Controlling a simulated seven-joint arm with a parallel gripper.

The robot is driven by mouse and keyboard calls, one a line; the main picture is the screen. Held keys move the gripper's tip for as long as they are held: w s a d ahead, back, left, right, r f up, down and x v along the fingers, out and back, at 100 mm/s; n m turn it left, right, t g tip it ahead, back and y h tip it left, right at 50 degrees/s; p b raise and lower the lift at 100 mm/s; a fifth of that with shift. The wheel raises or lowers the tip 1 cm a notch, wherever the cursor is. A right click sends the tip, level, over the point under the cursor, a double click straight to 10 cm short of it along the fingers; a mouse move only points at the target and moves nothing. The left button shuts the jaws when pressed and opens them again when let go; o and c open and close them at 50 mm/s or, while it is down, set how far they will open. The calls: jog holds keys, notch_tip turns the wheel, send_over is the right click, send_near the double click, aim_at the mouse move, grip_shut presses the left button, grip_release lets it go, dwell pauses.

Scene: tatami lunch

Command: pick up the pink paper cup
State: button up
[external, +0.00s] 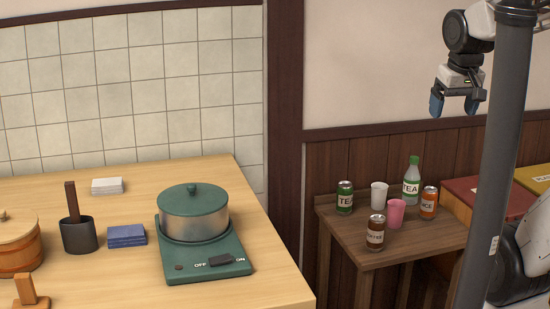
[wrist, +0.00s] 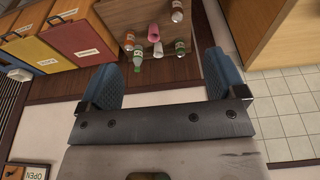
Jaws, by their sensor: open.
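The pink paper cup (external: 396,213) stands on a small dark wooden side table (external: 355,233), among several drinks. It also shows in the wrist view (wrist: 154,33), near the top and beyond my fingers. My gripper (external: 455,104) is open and empty, high above the side table. Its two blue fingers are spread apart in the wrist view (wrist: 163,80). A white cup (external: 379,195) stands just behind and left of the pink cup. A brown can (external: 375,232) is in front of it, an orange can (external: 429,202) to its right.
A green can (external: 345,197) and a green-labelled tea bottle (external: 412,172) also stand on the side table. Red and yellow boxes (external: 490,197) are to the right. A dark pole (external: 495,150) rises at the right. A counter (external: 110,270) holds a pot (external: 193,214) on a stove.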

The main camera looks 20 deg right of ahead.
jog(key=w+a+f+m+t+y, duration=0.1)
jog(key=w+a+f+m+y, duration=0.2)
jog(key=w+f+m+y, duration=1.05)
jog(key=m+t+h, duration=0.7)
jog(key=m+t, duration=0.2)
jog(key=m, duration=0.7)
send_near(400, 204)
jog(key=w+a, duration=0.2)
jog(key=shift+w+f, duration=0.15)
jog(key=shift+f, duration=0.05)
jog(key=shift+g, duration=0.3)
jog(key=shift+x, duration=1.25)
jog(key=shift+w, duration=0.1)
jog(key=shift+d+x, duration=0.2)
jog(key=shift+x, duration=2.35)
